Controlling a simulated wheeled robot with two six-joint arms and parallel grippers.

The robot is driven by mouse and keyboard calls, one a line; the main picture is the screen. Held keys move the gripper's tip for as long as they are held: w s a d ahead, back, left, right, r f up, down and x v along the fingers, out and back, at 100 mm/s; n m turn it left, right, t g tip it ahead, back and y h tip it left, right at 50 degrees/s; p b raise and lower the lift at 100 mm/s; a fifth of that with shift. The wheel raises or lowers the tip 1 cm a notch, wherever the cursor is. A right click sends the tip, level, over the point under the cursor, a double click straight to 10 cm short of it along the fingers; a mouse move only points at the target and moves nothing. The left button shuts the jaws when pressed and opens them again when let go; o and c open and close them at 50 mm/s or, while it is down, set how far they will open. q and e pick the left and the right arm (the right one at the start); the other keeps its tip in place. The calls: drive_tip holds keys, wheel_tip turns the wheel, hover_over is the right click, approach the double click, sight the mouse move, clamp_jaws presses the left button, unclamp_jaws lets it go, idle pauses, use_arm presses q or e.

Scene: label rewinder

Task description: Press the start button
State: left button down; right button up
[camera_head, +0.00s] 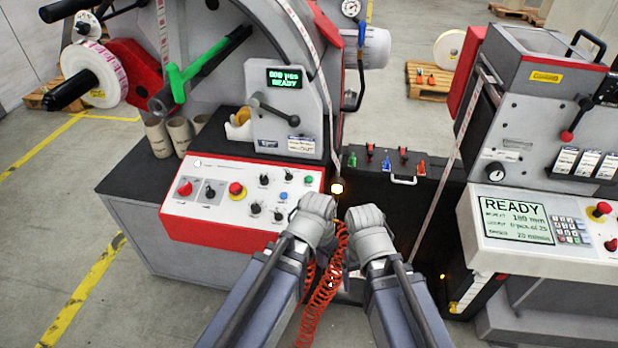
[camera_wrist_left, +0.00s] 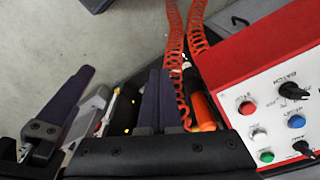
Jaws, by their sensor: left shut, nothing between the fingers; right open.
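The white control panel (camera_head: 244,194) with a red border is on the left machine's front. It carries a green button (camera_head: 309,180), a blue button (camera_head: 283,196), a red mushroom button (camera_head: 236,189) and black knobs. I cannot read which is labelled start. My left gripper (camera_head: 318,203) is near the panel's right end; its fingertips are hidden in the head view. In the left wrist view its fingers (camera_wrist_left: 160,90) are together and empty, left of the panel and apart from the green button (camera_wrist_left: 266,156). My right gripper (camera_head: 370,217) is beside it to the right, open.
An orange coiled hose (camera_head: 322,293) hangs between my wrists. A black cabinet (camera_head: 400,190) with small coloured tools stands behind them. A second machine with a READY screen (camera_head: 515,221) is on the right. Grey floor lies free at lower left.

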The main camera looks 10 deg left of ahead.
use_arm(q)
drive_tip(key=w+r+m+t+h+p, duration=0.1)
drive_tip(key=w+r+m+t+h, duration=0.3)
drive_tip(key=w, duration=0.9)
wheel_tip(320, 180, up, 10)
drive_tip(key=m+t+p, duration=0.2)
drive_tip(key=m+t, duration=0.3)
drive_tip(key=t, duration=0.1)
hover_over(309, 179)
drive_tip(key=s+a, duration=0.1)
drive_tip(key=s, duration=0.3)
drive_tip(key=shift+f+b, duration=0.15)
drive_tip(key=shift+b, duration=0.15)
drive_tip(key=f+b, duration=0.2)
drive_tip(key=w+f+b, duration=0.1)
drive_tip(key=f+b, duration=0.2)
drive_tip(key=w+f+b, duration=0.1)
drive_tip(key=f+b, duration=0.2)
drive_tip(key=shift+w+f, duration=0.15)
drive_tip(key=shift+f, duration=0.05)
drive_tip(key=shift+f+b, duration=0.15)
drive_tip(key=shift+b, duration=0.2)
drive_tip(key=shift+w+f, duration=0.1)
drive_tip(key=shift+f, duration=0.15)
